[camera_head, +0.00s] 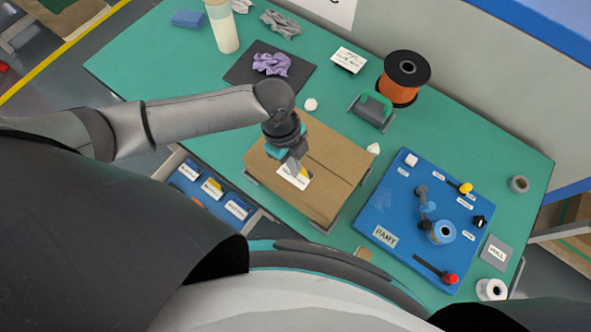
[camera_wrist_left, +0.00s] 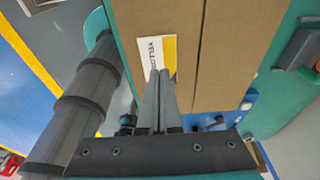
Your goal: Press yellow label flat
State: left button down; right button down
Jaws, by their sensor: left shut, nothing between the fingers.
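The yellow label (camera_head: 295,177), a white card with a yellow edge, lies on top of a brown cardboard box (camera_head: 335,165) on the green table. It also shows in the left wrist view (camera_wrist_left: 157,52), partly hidden behind my fingers. My left gripper (camera_head: 292,170) is shut and empty, pointing down with its tips over the label. In the left wrist view its closed fingers (camera_wrist_left: 160,75) overlap the label's lower part; I cannot tell whether they touch it. My right gripper is not in view.
Right of the box is a blue board (camera_head: 400,222) with knobs and a small blue-grey fixture. Blue labelled bins (camera_head: 212,187) sit at left.

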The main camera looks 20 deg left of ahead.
pick_arm(q)
jog(key=shift+f+b, duration=0.45)
jog(key=shift+f, duration=0.35)
dwell(0.4)
jog(key=shift+r, duration=0.1)
dwell(0.5)
notch_tip(320, 180, up, 8)
jog(key=p, duration=0.8)
jog(key=shift+p, duration=0.35)
